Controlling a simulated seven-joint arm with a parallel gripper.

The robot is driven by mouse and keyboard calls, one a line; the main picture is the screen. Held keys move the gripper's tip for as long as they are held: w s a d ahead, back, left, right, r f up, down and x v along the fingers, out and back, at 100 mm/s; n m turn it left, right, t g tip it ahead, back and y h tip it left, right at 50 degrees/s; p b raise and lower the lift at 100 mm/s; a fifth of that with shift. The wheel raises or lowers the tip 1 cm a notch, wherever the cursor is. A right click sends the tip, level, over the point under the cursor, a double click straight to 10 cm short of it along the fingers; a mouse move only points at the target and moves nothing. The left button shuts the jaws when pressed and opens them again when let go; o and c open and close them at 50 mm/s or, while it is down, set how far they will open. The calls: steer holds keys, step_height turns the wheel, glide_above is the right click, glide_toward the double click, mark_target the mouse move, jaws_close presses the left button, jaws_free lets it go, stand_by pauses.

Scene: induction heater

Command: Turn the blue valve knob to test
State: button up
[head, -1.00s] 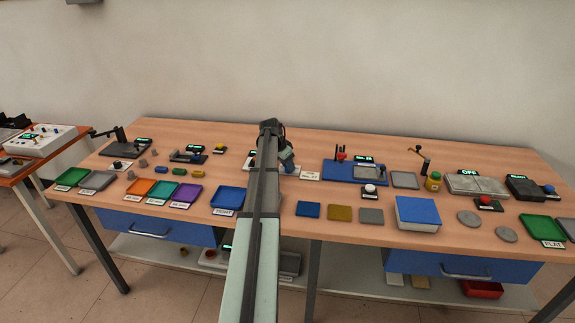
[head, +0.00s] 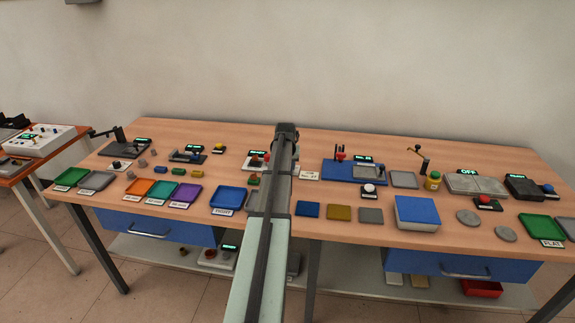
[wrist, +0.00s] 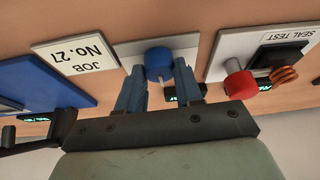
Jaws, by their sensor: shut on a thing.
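The blue valve knob (wrist: 158,63) shows in the wrist view, on a pale plate (wrist: 124,50) on the table. My gripper (wrist: 160,78) has its two blue fingers on either side of the knob and is shut on it. A light pointer mark shows on the knob's near side. In the head view my arm hides the knob and the fingers; the end of my arm (head: 287,135) is over the back middle of the table. Any lettering on the knob's plate is hidden.
A seal test unit (wrist: 226,48) with a red knob (wrist: 240,84) and an orange coil-like part stands close to the right in the wrist view. A "JOB NO. 27" card (wrist: 75,58) and a blue fixture (wrist: 45,80) lie left. The wooden table (head: 330,235) holds many trays and devices.

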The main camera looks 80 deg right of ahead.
steer(key=n+t, duration=0.1)
steer(key=n, duration=0.3)
steer(key=shift+s+t, duration=0.15)
steer(key=shift+t, duration=0.25)
steer(key=shift+s+d+n+t+y, duration=0.1)
steer(key=shift+n+t+y, duration=0.2)
steer(key=shift+n, duration=0.75)
steer(key=shift+n+t+y, duration=0.2)
steer(key=shift+n+y, duration=0.2)
steer(key=shift+n, duration=0.65)
steer(key=o, duration=1)
steer(key=shift+r, duration=0.15)
steer(key=v, duration=1.3)
steer(key=shift+s+r, duration=0.2)
steer(key=shift+s, duration=0.05)
